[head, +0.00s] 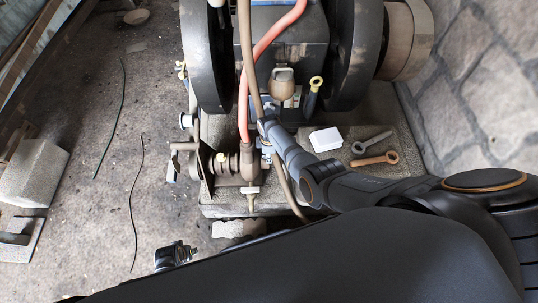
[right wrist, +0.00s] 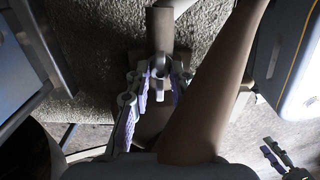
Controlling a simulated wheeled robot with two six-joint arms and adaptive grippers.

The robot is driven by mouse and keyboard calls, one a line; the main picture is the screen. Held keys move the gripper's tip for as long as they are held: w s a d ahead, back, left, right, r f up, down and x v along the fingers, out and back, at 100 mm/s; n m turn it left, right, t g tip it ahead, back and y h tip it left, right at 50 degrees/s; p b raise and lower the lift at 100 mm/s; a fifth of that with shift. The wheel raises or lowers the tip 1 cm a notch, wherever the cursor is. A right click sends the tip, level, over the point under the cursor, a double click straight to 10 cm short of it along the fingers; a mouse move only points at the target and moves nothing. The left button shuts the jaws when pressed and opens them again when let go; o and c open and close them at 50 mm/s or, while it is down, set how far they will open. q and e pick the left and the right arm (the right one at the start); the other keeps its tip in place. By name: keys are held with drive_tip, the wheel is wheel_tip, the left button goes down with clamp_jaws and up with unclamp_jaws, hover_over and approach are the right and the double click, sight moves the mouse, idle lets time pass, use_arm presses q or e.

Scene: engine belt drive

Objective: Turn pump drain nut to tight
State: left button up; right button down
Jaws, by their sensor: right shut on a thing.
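The brown pump body (head: 238,165) stands at the front left of the engine base in the head view. The red hose (head: 243,110) runs down to it. My right gripper (head: 264,132) reaches in from the right beside the hose. In the right wrist view its purple-padded fingers (right wrist: 156,92) are shut around a small grey round fitting (right wrist: 158,73), which appears to be the pump drain nut. In the head view the nut is hidden by my gripper. My left gripper (head: 175,254) is low at the left, away from the pump; its fingers are too small to judge.
A brown hose (right wrist: 215,85) passes close beside my right gripper. Large black flywheels (head: 205,55) stand behind the pump. Two wrenches (head: 374,159) and a white block (head: 325,139) lie on the base at right. A stone wall (head: 480,90) bounds the right side.

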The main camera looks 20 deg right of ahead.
idle(0.3)
drive_tip(key=c, duration=1.5)
unclamp_jaws()
drive_tip(key=shift+o, duration=0.2)
drive_tip(key=shift+r, duration=0.3)
wheel_tip(320, 180, up, 11)
drive_tip(key=shift+r, duration=0.15)
drive_tip(key=shift+s, duration=0.1)
